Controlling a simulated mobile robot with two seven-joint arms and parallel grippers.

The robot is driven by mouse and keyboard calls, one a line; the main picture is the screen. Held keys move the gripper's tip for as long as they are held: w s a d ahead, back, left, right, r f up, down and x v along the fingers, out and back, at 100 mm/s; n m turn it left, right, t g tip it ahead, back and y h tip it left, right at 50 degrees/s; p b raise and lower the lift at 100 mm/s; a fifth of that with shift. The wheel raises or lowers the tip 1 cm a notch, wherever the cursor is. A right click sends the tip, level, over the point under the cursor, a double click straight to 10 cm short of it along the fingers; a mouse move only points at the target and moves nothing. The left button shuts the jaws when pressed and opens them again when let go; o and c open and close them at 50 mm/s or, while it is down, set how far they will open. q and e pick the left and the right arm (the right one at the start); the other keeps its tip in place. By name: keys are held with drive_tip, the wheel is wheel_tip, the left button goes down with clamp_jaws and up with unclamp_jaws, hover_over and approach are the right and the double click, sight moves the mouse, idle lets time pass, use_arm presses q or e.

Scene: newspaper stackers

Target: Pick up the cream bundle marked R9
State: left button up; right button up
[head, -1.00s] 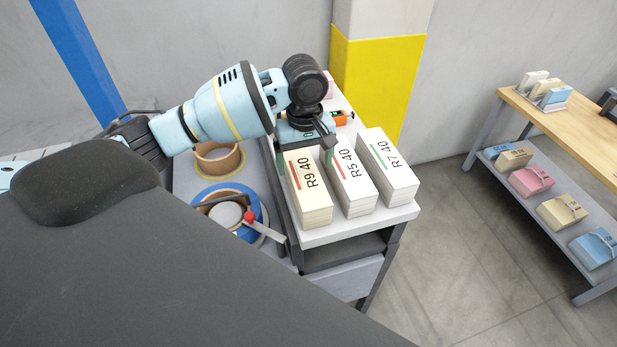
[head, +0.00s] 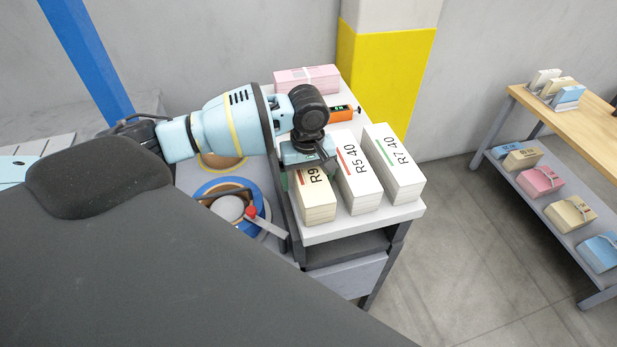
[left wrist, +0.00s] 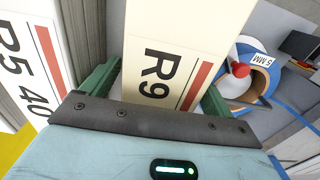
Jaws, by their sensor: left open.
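The cream bundle marked R9 (head: 318,204) lies on the white top of a small stand, leftmost in a row of three. Its front end shows in the head view; my left gripper (head: 308,168) covers its rear part. In the left wrist view the R9 label and a red stripe show on the bundle (left wrist: 165,30). The green fingers of my left gripper (left wrist: 158,88) are open, one on each side of the bundle. I cannot tell whether they touch it. My right gripper is not in view.
Bundle R5 (head: 358,178) stands close beside R9, with R7 (head: 397,170) beyond it. A pink bundle (head: 308,78) and an orange device (head: 341,114) lie behind. Tape rolls (head: 228,208) sit left. A wooden table (head: 560,115) with a lower shelf stands right.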

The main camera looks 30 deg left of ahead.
use_arm(q)
drive_tip(key=c, duration=1.8)
drive_tip(key=shift+r, duration=0.1)
drive_tip(key=shift+c, duration=0.2)
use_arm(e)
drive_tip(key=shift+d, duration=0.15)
use_arm(q)
drive_tip(key=shift+w+r, duration=0.1)
drive_tip(key=shift+r, duration=0.05)
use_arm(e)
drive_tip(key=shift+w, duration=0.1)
